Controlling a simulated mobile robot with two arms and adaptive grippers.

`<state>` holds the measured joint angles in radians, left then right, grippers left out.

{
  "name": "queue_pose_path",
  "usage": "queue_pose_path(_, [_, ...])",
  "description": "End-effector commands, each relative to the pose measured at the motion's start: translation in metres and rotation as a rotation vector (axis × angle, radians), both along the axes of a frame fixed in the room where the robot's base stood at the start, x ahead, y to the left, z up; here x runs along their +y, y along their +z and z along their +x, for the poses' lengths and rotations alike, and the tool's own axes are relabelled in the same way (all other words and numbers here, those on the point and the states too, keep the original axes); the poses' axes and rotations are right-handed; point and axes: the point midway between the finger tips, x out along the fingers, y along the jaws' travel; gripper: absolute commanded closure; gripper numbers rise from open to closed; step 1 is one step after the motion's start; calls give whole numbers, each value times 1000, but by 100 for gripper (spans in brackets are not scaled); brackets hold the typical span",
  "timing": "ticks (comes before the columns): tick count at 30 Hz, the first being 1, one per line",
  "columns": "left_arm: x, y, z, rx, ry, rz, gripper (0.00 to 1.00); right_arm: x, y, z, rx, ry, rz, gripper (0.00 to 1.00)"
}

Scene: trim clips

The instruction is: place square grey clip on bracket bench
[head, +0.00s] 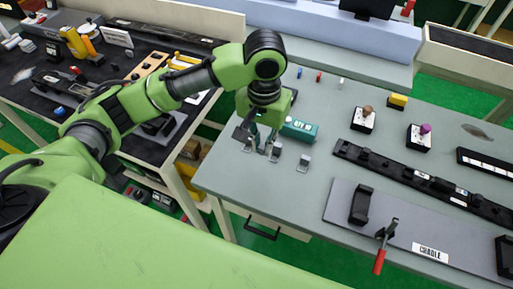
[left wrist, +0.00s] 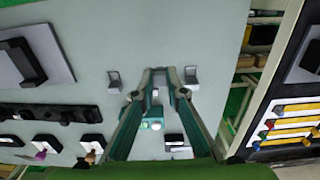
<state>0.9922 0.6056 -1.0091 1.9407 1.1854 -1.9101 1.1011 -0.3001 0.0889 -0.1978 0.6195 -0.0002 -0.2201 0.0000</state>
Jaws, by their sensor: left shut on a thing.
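My left gripper (head: 264,147) is low over the left front part of a grey-topped table (head: 240,180). Its fingers are shut on a small grey clip (head: 274,154), which shows between the fingertips in the left wrist view (left wrist: 159,73). Whether the clip touches the table I cannot tell. A second grey clip (head: 303,163) stands to the right of it, also seen in the left wrist view (left wrist: 114,83). Another grey clip (left wrist: 191,76) stands on the other side of the fingers. No label identifies the bracket bench. My right gripper is not in view.
A teal block (head: 300,130) lies just behind the gripper. A long black rail (head: 420,180) and a grey plate with a "CRADLE" label (head: 430,252) and a red-handled clamp (head: 381,258) lie to the right. A cluttered dark bench (head: 130,70) stands left, across a gap.

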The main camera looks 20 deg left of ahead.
Motion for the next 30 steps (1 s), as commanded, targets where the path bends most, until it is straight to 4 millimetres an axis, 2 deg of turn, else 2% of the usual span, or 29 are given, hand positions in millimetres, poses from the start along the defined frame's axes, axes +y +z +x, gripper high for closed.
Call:
queue_pose_path(3, [12, -19, 11, 3, 3, 2, 100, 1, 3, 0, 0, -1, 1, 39])
queue_pose_path(12, [25, -43, 25, 2, 2, 1, 100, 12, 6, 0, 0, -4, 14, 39])
queue_pose_path(18, [25, -69, 24, 1, -1, 1, 100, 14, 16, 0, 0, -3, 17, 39])
queue_pose_path(30, [24, -75, 24, 0, -2, 0, 100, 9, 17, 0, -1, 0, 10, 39])
